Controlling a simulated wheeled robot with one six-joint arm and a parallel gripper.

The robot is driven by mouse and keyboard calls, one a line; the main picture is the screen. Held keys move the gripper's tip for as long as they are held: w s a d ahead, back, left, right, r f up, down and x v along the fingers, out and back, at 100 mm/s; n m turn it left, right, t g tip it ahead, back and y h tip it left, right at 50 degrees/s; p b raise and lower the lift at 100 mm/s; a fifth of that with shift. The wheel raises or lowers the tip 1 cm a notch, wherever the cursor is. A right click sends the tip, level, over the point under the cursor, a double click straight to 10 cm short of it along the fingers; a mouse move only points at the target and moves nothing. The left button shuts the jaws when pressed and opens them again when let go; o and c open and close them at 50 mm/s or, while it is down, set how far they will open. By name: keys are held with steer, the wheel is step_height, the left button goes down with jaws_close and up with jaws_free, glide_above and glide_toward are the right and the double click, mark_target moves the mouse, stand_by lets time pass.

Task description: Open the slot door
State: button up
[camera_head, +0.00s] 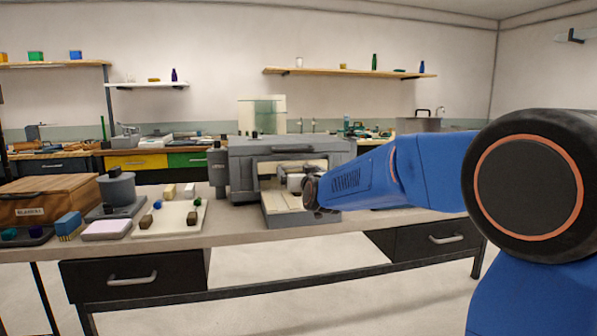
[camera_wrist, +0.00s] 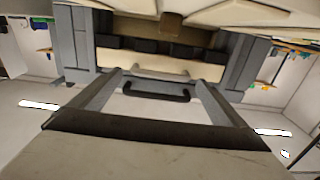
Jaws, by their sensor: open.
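A grey box-shaped machine (camera_head: 240,165) stands on the bench, with a cream-lined front opening. A grey and cream flap or tray (camera_head: 282,218) juts out low from its front. My gripper (camera_head: 292,183) is in front of the opening, reaching in from the right; its jaws are open and hold nothing I can see. In the wrist view a black bar handle (camera_wrist: 157,93) lies between two grey side arms, with a pale handle (camera_wrist: 160,74) close beside it. Which of these belongs to the slot door I cannot tell. The gripper hides part of the opening.
Black drawers (camera_head: 135,277) hang under the bench. The floor in front is clear.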

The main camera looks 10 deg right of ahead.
steer(key=s, duration=1.5)
steer(key=s+d+f+g, duration=0.2)
steer(key=s+f+g, duration=0.2)
steer(key=s+f, duration=0.4)
steer(key=s+d+f+g, duration=0.2)
steer(key=s+f, duration=0.6)
steer(key=s, duration=1)
steer(key=s+d+f+g, duration=0.2)
steer(key=s+f+g, duration=0.5)
steer(key=s, duration=0.5)
steer(key=shift+s+d+f, duration=0.15)
steer(key=shift+s+f, duration=0.25)
steer(key=shift+f, duration=0.3)
